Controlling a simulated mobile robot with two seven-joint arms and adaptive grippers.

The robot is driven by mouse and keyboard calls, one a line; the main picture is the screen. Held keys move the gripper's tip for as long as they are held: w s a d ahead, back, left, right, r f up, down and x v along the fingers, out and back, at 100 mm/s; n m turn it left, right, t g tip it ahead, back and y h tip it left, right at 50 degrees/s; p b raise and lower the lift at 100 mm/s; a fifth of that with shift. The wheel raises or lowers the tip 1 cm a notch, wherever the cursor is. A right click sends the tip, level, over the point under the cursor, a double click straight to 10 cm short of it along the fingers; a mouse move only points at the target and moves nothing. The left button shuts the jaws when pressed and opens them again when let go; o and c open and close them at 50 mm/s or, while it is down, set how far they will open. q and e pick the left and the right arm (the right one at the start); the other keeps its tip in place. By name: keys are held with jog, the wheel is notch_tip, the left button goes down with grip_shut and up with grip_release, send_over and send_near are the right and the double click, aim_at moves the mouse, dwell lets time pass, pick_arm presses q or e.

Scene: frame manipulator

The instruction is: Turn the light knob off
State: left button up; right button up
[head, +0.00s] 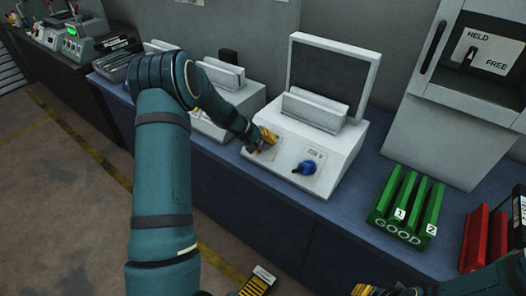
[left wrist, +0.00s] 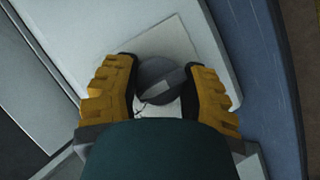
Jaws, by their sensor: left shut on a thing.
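A dark grey round knob (left wrist: 165,82) sits on a light square plate in the left wrist view. The yellow fingers of my left gripper (left wrist: 165,95) are on either side of it and are shut on it. In the head view my left gripper (head: 264,142) is at the left of the sloped front of a white box (head: 340,150), and the grey knob is hidden there. A blue knob (head: 308,168) is to its right, apart from the gripper, under a label too small to read. My right gripper (head: 380,290) is cut off at the bottom edge.
A dark screen (head: 328,75) stands at the back of the white box. A green rack marked GOOD (head: 398,232) and a red rack (head: 474,240) stand to the right. A cabinet with a HELD/FREE switch (head: 468,58) is at far right. Another white device (head: 222,98) is left.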

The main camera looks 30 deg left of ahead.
pick_arm(q)
jog(key=n+h+b, duration=0.1)
jog(key=n+b, duration=0.1)
jog(key=n+t+b, duration=0.1)
jog(key=n+b, duration=0.1)
jog(key=b, duration=0.1)
jog(key=shift+f+n+t+h, duration=0.2)
jog(key=shift+n+t+h, duration=0.1)
jog(key=shift+h, duration=0.1)
jog(key=shift+r+n+t+h+b, duration=0.25)
jog(key=shift+n+t+b, duration=0.25)
jog(key=shift+n+b, duration=0.75)
pick_arm(e)
notch_tip(320, 180, down, 8)
jog(key=s, duration=0.1)
jog(key=shift+s+a+f+g, duration=0.15)
jog(key=shift+s+f+g, duration=0.1)
jog(key=shift+s+g, duration=0.05)
pick_arm(q)
jog(key=shift+w, duration=0.1)
jog(key=o, duration=1.2)
jog(key=shift+d, duration=0.1)
jog(key=v, duration=1.2)
jog(key=shift+f, duration=0.1)
